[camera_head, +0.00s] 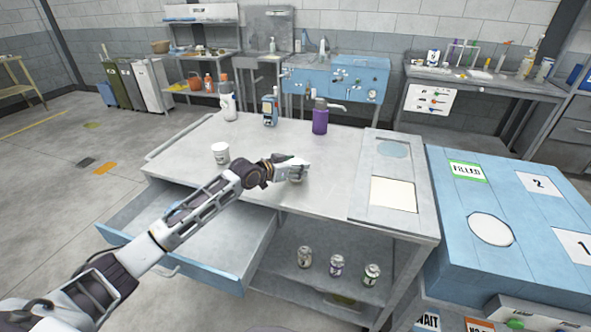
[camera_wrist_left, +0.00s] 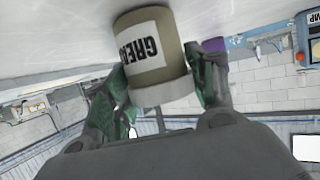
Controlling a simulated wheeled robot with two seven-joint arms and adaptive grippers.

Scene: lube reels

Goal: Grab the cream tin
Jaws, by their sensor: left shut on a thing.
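The cream tin (camera_wrist_left: 150,48) has a tan body, a pale rim and a white label with black letters, of which "GREA" shows. In the left wrist view it sits between the green finger pads of my left gripper (camera_wrist_left: 160,80), which is shut on it. In the head view my left gripper (camera_head: 296,169) is low over the middle of the grey table (camera_head: 325,200), and it hides most of the tin. I cannot tell whether the tin touches the tabletop. My right gripper is not in view.
A white cup (camera_head: 220,153) stands left of my gripper. A purple pump bottle (camera_head: 320,118), a blue device (camera_head: 269,110) and a white bottle (camera_head: 227,101) stand behind. A recessed panel (camera_head: 369,222) is at right. Several small cans are on the shelf below; a blue drawer (camera_head: 205,272) is open.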

